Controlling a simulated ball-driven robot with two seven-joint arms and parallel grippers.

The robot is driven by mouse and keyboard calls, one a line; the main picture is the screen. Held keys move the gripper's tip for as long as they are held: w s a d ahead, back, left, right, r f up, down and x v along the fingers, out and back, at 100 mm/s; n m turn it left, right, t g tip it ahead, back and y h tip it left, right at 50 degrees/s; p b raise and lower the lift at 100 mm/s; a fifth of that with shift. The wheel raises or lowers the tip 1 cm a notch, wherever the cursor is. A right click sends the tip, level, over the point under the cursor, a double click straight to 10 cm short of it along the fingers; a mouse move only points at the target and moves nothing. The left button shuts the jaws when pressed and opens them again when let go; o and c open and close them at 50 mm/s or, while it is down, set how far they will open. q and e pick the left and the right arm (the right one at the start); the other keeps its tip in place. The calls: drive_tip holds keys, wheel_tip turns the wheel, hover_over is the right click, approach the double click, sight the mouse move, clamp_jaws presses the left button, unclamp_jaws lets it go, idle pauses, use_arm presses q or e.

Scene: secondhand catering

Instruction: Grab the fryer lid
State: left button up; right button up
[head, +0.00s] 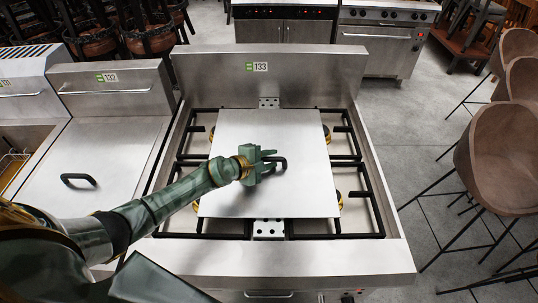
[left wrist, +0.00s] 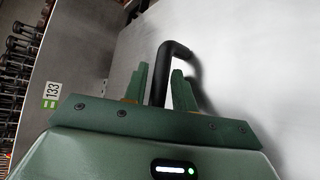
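A flat square steel lid (head: 240,135) with a black bar handle lies on the gas hob labelled 133. My left gripper (head: 270,163) is at its handle (head: 280,160), a little above the plate. In the left wrist view the black handle (left wrist: 171,50) reaches between the two green fingers of the left gripper (left wrist: 158,85). The fingers are apart, with gaps beside the handle. The lid surface (left wrist: 260,70) fills the right of that view. A similar steel lid (head: 105,145) with a black handle (head: 78,180) covers the unit labelled 132. My right gripper does not show.
Black pan grates (head: 372,200) of the hob surround the lid, and a steel splashback (head: 300,85) stands behind it. Brown bar stools (head: 497,160) stand on the right. Grey floor (head: 415,120) is clear between hob and stools. More cookers (head: 385,45) stand at the back.

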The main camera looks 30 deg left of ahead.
use_arm(q)
clamp_jaws()
idle(1.2)
drive_tip(key=shift+w+r, duration=0.1)
drive_tip(key=shift+r, duration=0.05)
